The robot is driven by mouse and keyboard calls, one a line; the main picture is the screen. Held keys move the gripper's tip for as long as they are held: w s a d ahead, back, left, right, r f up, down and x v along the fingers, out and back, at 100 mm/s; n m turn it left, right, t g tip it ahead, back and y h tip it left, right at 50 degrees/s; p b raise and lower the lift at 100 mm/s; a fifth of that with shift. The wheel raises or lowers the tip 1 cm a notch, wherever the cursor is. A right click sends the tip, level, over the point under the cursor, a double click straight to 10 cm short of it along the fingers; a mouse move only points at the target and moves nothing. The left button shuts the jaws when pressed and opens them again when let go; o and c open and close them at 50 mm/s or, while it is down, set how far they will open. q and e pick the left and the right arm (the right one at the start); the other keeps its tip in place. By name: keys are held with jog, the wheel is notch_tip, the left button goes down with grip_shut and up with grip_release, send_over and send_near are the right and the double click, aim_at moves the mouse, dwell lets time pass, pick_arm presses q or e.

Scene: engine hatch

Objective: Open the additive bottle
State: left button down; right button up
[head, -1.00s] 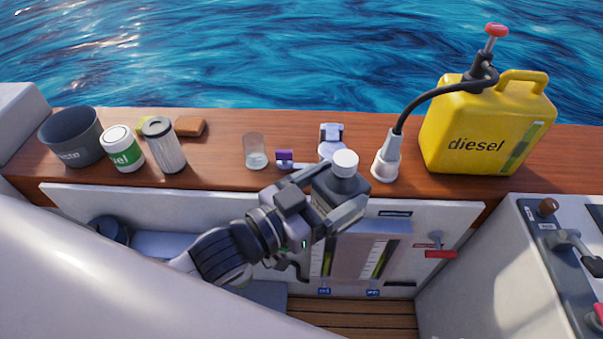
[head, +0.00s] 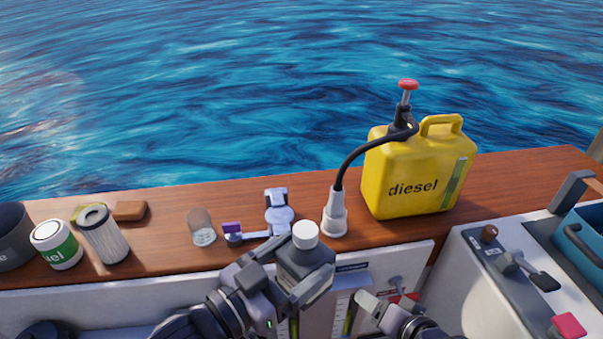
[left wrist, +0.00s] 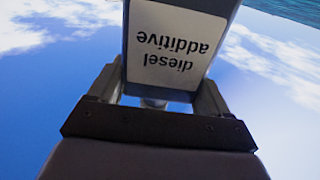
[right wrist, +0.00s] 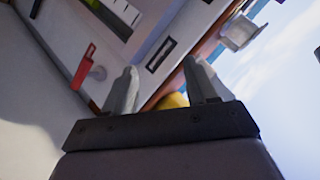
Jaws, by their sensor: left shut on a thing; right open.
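The additive bottle (head: 303,262) is dark grey with a white cap (head: 305,235) on top. My left gripper (head: 300,290) is shut on its body and holds it roughly upright in front of the wooden ledge. In the left wrist view the bottle (left wrist: 175,45) fills the jaws, and its label reads "diesel additive" upside down. My right gripper (head: 375,304) is open and empty, lower and to the right of the bottle. In the right wrist view its two fingers (right wrist: 160,88) stand apart with nothing between them.
The wooden ledge (head: 520,183) carries a yellow diesel can (head: 410,180) with a hose and pale nozzle (head: 335,215), a glass (head: 201,228), a fuel filter (head: 105,238) and a green-white can (head: 56,246). A control panel (head: 505,265) is at right. A red-handled valve (right wrist: 83,70) is near my right gripper.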

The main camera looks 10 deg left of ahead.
jog(key=w+a+r+m+g+y, duration=0.1)
jog(key=w+a+r+g+y, duration=0.2)
jog(key=a+r, duration=0.6)
jog(key=w+a+r+m+g+y, duration=0.15)
jog(key=w+a+r, duration=0.4)
jog(key=r, duration=0.55)
notch_tip(320, 180, up, 14)
jog(key=f+m+g+h, duration=0.1)
jog(key=m+g+h, duration=0.4)
jog(key=m+h, duration=0.5)
send_over(302, 228)
jog(key=shift+r+n+h, duration=0.25)
jog(key=shift+n, duration=0.4)
jog(key=shift+f, duration=3.9)
